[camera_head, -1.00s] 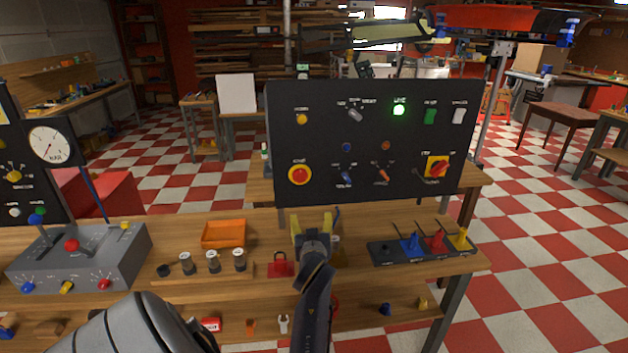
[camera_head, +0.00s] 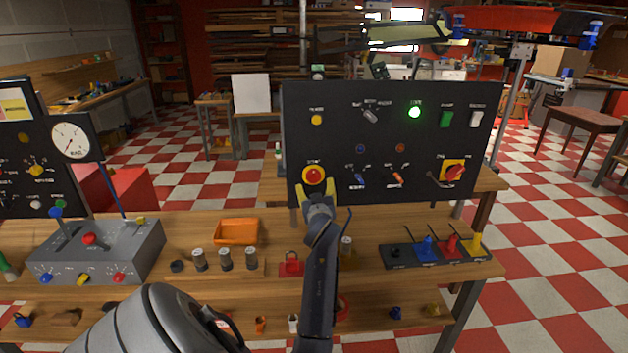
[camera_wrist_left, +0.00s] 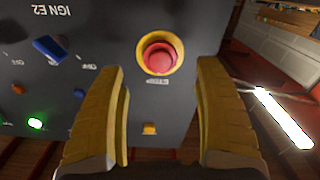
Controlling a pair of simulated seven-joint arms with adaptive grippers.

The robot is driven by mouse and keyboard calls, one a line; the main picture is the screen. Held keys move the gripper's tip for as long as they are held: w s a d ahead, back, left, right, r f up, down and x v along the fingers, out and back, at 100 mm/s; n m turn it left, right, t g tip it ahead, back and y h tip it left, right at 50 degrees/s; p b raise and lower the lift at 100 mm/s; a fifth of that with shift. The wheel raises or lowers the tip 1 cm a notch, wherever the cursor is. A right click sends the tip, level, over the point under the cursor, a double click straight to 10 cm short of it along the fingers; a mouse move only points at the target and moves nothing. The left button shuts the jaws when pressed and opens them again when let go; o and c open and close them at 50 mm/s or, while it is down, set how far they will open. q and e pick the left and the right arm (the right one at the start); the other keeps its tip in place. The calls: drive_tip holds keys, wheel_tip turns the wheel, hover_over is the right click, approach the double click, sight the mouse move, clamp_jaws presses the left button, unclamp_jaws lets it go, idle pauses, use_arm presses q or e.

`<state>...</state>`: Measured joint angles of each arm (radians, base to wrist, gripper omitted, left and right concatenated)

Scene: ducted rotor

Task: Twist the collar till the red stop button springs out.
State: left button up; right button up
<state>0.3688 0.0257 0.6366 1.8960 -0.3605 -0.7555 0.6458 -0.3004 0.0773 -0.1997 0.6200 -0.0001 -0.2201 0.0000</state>
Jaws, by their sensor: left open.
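The red stop button (camera_head: 313,175) sits in a yellow collar at the lower left of the black panel (camera_head: 390,131). In the left wrist view the red button (camera_wrist_left: 159,57) and its yellow collar (camera_wrist_left: 177,43) face the camera, beyond the fingertips. I cannot tell whether the button is pressed in or out. My left gripper (camera_head: 318,199) is just below the collar in the head view. In the wrist view its two yellow fingers (camera_wrist_left: 160,70) are apart, with nothing between them, and the collar lies ahead of the gap. My right gripper is not in view.
The panel also carries a lit green lamp (camera_head: 414,112), a red rotary switch on a yellow plate (camera_head: 454,172) and several toggles. On the bench are an orange tray (camera_head: 237,231), a grey lever box (camera_head: 95,250) and a dark block with coloured levers (camera_head: 436,252).

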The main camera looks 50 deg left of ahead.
sight(313, 180)
use_arm(q)
drive_tip(key=shift+x, duration=3.4)
drive_tip(key=shift+c, duration=0.4)
drive_tip(key=c, duration=1.2)
drive_tip(key=shift+m, duration=0.3)
drive_tip(key=shift+s+m, duration=0.15)
drive_tip(key=shift+m, duration=2.95)
